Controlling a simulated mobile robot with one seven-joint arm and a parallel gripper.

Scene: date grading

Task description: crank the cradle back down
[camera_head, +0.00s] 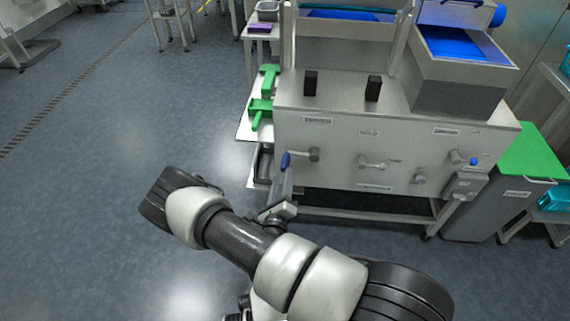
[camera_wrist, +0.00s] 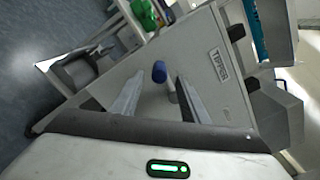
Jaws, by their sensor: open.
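The crank with a blue grip (camera_head: 285,160) sits at the left end of the grey machine's front panel, joined to a grey hub (camera_head: 314,155). In the wrist view the blue grip (camera_wrist: 159,72) shows between the two finger tips. My gripper (camera_head: 284,172) is just below the crank, its fingers open on either side of the blue grip; contact cannot be told. A grey box with a blue inside (camera_head: 465,75) stands tilted on the machine's right end; I cannot tell if it is the cradle.
The panel (camera_head: 345,128) carries other levers and a blue-tipped knob (camera_head: 473,161). Green clamp-like parts (camera_head: 262,106) lie on a side shelf at left. A green-topped bin (camera_head: 535,155) stands at right. The floor (camera_head: 120,130) at left is clear.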

